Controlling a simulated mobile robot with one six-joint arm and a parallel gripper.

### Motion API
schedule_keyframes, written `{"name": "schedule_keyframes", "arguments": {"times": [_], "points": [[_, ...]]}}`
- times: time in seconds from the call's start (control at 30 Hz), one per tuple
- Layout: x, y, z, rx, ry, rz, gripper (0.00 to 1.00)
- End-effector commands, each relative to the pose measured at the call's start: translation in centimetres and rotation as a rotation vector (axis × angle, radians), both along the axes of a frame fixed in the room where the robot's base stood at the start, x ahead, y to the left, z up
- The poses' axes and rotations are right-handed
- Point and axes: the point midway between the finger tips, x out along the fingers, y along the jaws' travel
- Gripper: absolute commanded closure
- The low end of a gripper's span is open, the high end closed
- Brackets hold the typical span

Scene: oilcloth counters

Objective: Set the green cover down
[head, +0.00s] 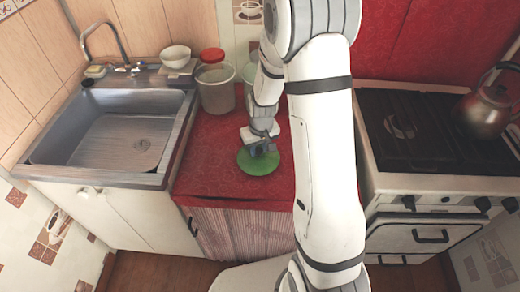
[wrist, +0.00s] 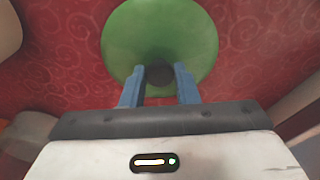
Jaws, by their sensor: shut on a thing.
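The green cover (head: 257,163) is a round green disc over the red counter between the sink and the stove. In the wrist view the green cover (wrist: 160,35) fills the top middle, with a dark round knob (wrist: 159,74) on it. My gripper (head: 262,146) is above the cover, and its blue fingers (wrist: 159,80) are on either side of the knob, shut on it. The cover looks level and close to the red counter (head: 215,150); I cannot tell whether it touches it. My arm hides part of the counter to the right.
A clear canister with a red lid (head: 214,85) stands at the back of the counter, with another pale container (head: 250,72) beside it. The sink (head: 115,135) is at left. The stove (head: 435,130) with a kettle (head: 485,108) is at right. The counter's front left is clear.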

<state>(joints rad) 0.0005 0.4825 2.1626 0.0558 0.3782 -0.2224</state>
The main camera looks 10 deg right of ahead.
Motion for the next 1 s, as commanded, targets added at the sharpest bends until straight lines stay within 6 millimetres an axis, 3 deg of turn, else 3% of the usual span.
{"name": "schedule_keyframes", "arguments": {"times": [0.1,0.43,0.47,0.5,0.7,1.0], "points": [[-0.03,-0.05,-1.26,0.000,0.001,0.000,1.00],[0.01,-0.09,-1.72,-0.001,-0.001,-0.002,1.00],[0.01,-0.10,-1.61,0.000,-0.001,-0.002,0.71],[0.00,-0.10,-1.54,0.000,-0.001,-0.002,0.68],[0.00,-0.12,-1.53,0.000,0.000,-0.003,0.51],[0.01,-0.15,-1.24,0.000,-0.001,-0.003,0.51]]}}
